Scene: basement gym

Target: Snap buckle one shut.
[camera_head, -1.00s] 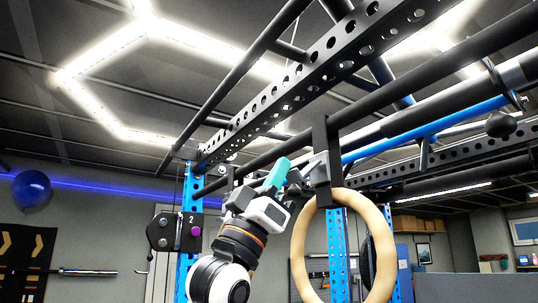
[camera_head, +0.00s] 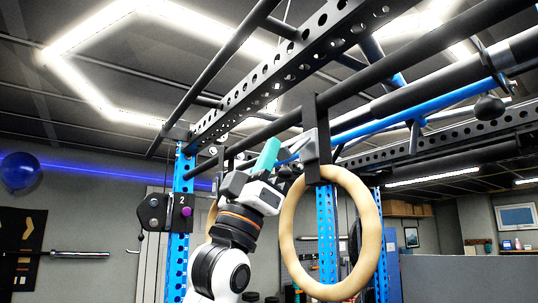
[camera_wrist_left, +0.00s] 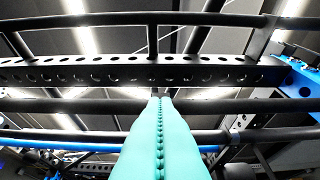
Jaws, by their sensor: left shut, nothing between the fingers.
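A grey metal buckle (camera_head: 311,148) sits on a black strap (camera_head: 309,108) that hangs from a bar of the rig, just above a wooden ring (camera_head: 287,225). I cannot tell whether its lever is open or shut. My left gripper (camera_head: 268,154) points up with its teal fingers together, a little left of the buckle and apparently apart from it. In the left wrist view the teal fingers (camera_wrist_left: 160,135) are pressed together with nothing between them, pointing at the overhead bars. The buckle is not clear there. My right gripper is not in view.
Black overhead bars and a perforated beam (camera_head: 262,85) run above my left arm. Blue uprights (camera_head: 327,240) stand behind the ring. A black box labelled 2 (camera_head: 167,212) is mounted on the left upright. Part of a second ring (camera_head: 212,213) shows behind my arm.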

